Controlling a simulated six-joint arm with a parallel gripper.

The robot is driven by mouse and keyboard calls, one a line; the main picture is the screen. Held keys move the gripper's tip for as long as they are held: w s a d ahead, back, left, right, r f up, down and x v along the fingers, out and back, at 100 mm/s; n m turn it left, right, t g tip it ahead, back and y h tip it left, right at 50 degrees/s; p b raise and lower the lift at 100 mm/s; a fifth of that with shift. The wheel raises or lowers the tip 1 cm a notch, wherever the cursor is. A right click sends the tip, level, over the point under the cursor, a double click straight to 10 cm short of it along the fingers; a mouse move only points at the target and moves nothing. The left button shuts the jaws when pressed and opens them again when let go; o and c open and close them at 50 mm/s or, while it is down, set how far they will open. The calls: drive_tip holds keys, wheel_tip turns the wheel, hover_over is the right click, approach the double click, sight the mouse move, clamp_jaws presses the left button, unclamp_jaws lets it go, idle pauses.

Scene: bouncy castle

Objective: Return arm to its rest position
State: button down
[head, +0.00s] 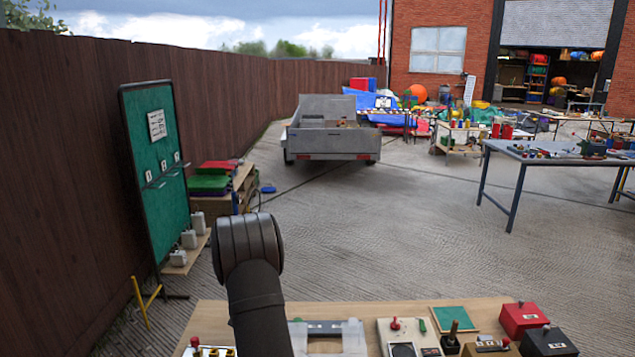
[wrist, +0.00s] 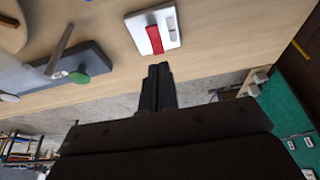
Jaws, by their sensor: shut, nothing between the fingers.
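My gripper (wrist: 158,68) shows in the wrist view with its two dark fingers together and nothing between them. It is apart from the things on the wooden bench (wrist: 225,45). A white plate with a red bar (wrist: 155,38) lies on the bench just beyond the fingertips in the picture. A grey block (wrist: 88,60) with a green knob (wrist: 78,77) is to the left. In the head view my dark arm rises over the front bench (head: 210,310), and the fingers are hidden there.
The front bench holds a white panel with a red knob (head: 395,323), a red box (head: 522,317) and a black box (head: 550,342). A green board (head: 152,175) stands by the fence at left. A grey trailer (head: 330,140) stands behind on open paved ground.

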drive_tip(key=shift+w+r, duration=0.3)
drive_tip(key=shift+r, duration=0.1)
drive_tip(key=shift+s+r, duration=0.25)
drive_tip(key=shift+r, duration=0.3)
